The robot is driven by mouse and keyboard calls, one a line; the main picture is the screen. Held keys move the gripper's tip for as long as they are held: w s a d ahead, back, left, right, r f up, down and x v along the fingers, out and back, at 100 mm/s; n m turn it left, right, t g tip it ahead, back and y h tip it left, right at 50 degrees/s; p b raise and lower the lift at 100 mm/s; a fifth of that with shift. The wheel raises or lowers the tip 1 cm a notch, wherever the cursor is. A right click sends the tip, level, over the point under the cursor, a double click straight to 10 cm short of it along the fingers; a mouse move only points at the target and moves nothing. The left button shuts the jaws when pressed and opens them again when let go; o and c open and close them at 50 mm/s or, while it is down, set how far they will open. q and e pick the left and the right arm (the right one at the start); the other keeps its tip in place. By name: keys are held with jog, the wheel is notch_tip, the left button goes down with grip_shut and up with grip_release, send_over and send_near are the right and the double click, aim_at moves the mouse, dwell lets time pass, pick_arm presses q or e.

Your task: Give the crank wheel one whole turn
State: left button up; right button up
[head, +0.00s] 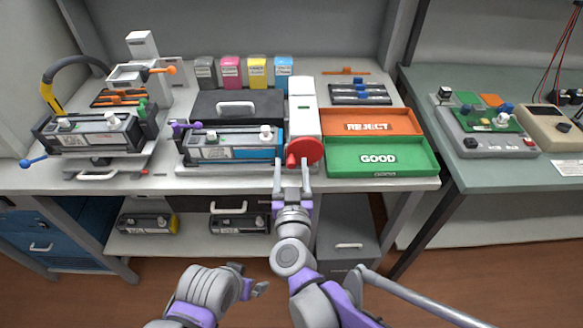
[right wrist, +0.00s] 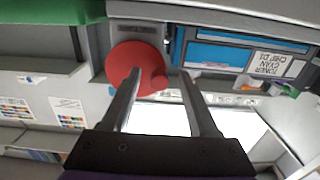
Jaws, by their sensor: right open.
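The crank wheel (head: 305,151) is a red disc with a small red knob (head: 291,160) at its lower left. It is on the front of a tall white unit at the bench's middle. My right gripper (head: 292,166) is open just in front of the wheel, with the knob roughly between its fingertips in the head view. In the right wrist view the wheel (right wrist: 122,62) shows beyond the left finger, and the open fingers (right wrist: 160,74) hold nothing; contact cannot be told. My left gripper (head: 252,280) is low in front of the bench, away from the wheel, its opening unclear.
A cyan cartridge (head: 232,153) in a holder stands close left of the wheel. The green GOOD tray (head: 422,159) and orange REJECT tray (head: 405,123) are close on the right. Another cartridge station (head: 88,138) is at far left. The bench's front edge lies below the wheel.

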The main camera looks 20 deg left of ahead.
aim_at(308, 142)
grip_shut()
jog(key=shift+r, duration=0.1)
dwell(0.4)
